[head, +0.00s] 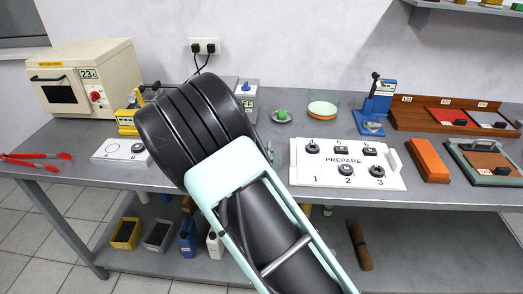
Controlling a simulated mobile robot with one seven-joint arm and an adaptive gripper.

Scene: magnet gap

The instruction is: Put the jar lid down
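My arm fills the middle of the head view and covers part of the bench. My gripper is not visible; the arm hides whatever lies behind it. I cannot pick out a jar lid for certain. A shallow clear dish with an orange disc (323,108) sits at the back of the bench, right of my arm. A small green knob-like thing on a grey disc (282,117) is just left of it.
A white board marked PREPARE (345,183) with several dark round pieces lies right of my arm. An orange block (428,160) and a framed tray (454,148) are farther right. A cream oven (85,80) stands at the left. Grey bench top (240,172) shows near the arm.

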